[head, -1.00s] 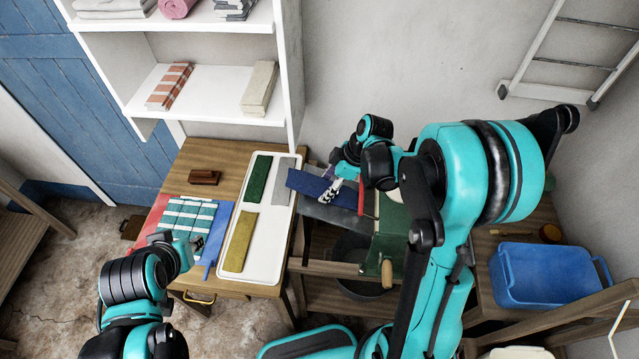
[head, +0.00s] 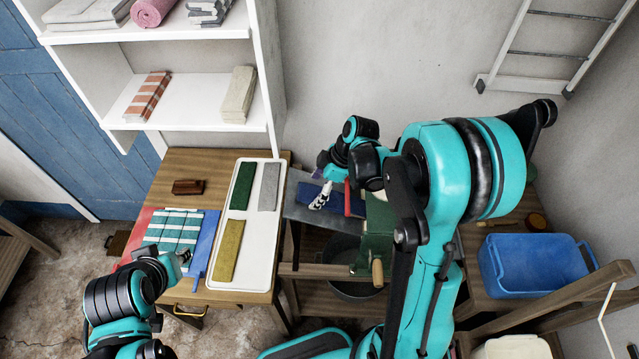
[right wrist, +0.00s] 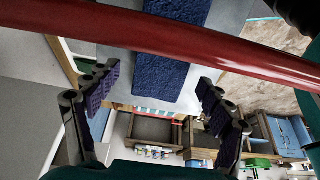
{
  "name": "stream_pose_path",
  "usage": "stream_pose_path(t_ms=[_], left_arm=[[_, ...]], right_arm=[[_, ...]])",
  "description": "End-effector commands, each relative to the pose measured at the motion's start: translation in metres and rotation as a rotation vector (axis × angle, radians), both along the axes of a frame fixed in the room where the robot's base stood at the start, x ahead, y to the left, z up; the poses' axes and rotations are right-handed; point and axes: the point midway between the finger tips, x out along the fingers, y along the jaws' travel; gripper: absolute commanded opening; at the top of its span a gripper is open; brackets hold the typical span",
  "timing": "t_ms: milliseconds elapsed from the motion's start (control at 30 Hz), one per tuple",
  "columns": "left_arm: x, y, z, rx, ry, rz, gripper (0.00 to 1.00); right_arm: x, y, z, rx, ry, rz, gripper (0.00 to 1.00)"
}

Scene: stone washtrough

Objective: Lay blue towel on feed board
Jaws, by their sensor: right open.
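The blue towel (head: 341,201) is a dark blue folded strip lying on the grey feed board (head: 300,212) in front of the mangle. My right gripper (head: 320,197) is over the towel's left part and hides some of it. In the right wrist view my right gripper (right wrist: 152,98) has its fingers spread wide, with the towel (right wrist: 155,62) between and beyond them, not pinched. The grey feed board (right wrist: 222,50) shows beside the towel there. My left gripper (head: 184,257) is near the wooden table's front edge, apart from the towel; its jaws are too small to read.
A red roller (right wrist: 200,45) crosses close in front of the right wrist camera. A white tray (head: 257,233) holds green, grey and yellow towels on the wooden table (head: 205,167). The green mangle (head: 377,232) and a blue tub (head: 535,270) stand to the right.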

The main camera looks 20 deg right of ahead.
Motion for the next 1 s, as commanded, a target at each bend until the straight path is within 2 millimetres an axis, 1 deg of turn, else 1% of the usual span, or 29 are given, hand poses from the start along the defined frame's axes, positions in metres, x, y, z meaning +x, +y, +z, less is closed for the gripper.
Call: stream_pose_path(t_ms=[67, 167, 400, 500, 600, 767, 1000], left_arm=[[0.000, 0.000, 0.000, 0.000, 0.000, 0.000, 0.31], [0.000, 0.000, 0.000, 0.000, 0.000, 0.000, 0.31], [0.000, 0.000, 0.000, 0.000, 0.000, 0.000, 0.31], [0.000, 0.000, 0.000, 0.000, 0.000, 0.000, 0.31], [0.000, 0.000, 0.000, 0.000, 0.000, 0.000, 0.31], [0.000, 0.000, 0.000, 0.000, 0.000, 0.000, 0.31], [0.000, 0.000, 0.000, 0.000, 0.000, 0.000, 0.31]], right_arm=[[-0.001, -0.003, 0.007, 0.000, 0.000, -0.001, 0.80], [-0.004, -0.009, 0.022, 0.000, 0.001, -0.002, 0.80], [-0.013, -0.030, 0.071, 0.001, 0.000, -0.003, 0.80], [-0.015, -0.036, 0.087, 0.001, 0.000, -0.002, 0.80], [-0.017, -0.041, 0.099, 0.001, 0.000, -0.002, 0.80], [-0.019, -0.044, 0.107, 0.001, 0.000, 0.000, 0.80], [-0.019, -0.044, 0.108, 0.001, 0.000, 0.000, 0.80]])
